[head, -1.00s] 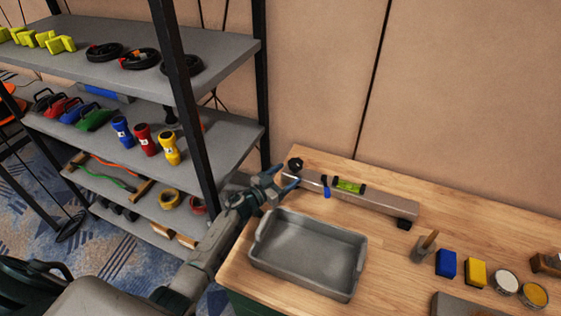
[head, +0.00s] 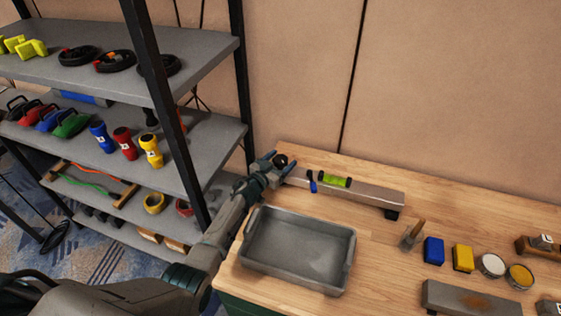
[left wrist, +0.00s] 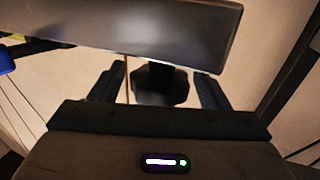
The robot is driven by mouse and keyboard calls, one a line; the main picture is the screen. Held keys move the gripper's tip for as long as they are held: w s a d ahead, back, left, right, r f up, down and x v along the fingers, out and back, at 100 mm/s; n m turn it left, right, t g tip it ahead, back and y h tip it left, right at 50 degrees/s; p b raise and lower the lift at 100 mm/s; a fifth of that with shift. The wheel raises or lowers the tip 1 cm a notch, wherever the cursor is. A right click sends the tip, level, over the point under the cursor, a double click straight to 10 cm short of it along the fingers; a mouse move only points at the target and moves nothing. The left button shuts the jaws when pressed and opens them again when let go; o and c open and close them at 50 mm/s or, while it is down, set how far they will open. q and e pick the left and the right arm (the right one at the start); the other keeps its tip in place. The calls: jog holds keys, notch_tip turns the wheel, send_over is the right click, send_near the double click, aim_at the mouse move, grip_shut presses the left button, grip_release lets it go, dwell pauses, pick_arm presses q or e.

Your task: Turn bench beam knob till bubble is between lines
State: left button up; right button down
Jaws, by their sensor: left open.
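The grey bench beam (head: 370,193) lies on the wooden bench, with a green level vial (head: 335,181) on top and a small blue part beside it. I cannot make out the bubble. The black knob (head: 281,160) is at the beam's left end. My left gripper (head: 279,162) is open at the knob, its fingers on either side of it. In the left wrist view the dark knob (left wrist: 160,84) sits between the two open fingers, below the beam (left wrist: 150,30); contact cannot be told. My right gripper is not in view.
A grey tray (head: 345,262) stands on the bench just in front of the beam. A blue block (head: 433,250), a yellow block (head: 463,257) and round tins are to the right. A loaded shelf rack (head: 190,160) stands close on the left.

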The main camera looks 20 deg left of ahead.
pick_arm(q)
jog(key=c, duration=1)
jog(key=shift+o, duration=0.2)
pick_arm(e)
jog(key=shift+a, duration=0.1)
pick_arm(q)
jog(key=shift+r, duration=0.1)
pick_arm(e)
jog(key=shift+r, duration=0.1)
pick_arm(q)
jog(key=shift+a+m+g+h+p, duration=0.1)
jog(key=shift+m+g+h+p, duration=0.25)
jog(key=shift+m+g+h, duration=0.55)
jog(key=m+h, duration=0.1)
jog(key=h, duration=0.1)
jog(key=shift+g+h, duration=0.3)
jog(key=shift+f+m+g+h+b, duration=0.25)
jog(key=shift+m+g+h+b, duration=0.2)
jog(key=shift+m+b, duration=0.2)
jog(key=m+g+h+b, duration=0.4)
jog(key=g+b, duration=0.1)
jog(key=b, duration=0.2)
jog(key=shift+m+g+h+b, duration=0.25)
jog(key=shift+m+b, duration=0.1)
jog(key=shift+b, duration=0.05)
jog(key=shift+r+m+g+h+b, duration=0.15)
jog(key=shift+m+g+h+b, duration=0.15)
jog(key=shift+g+b, duration=0.35)
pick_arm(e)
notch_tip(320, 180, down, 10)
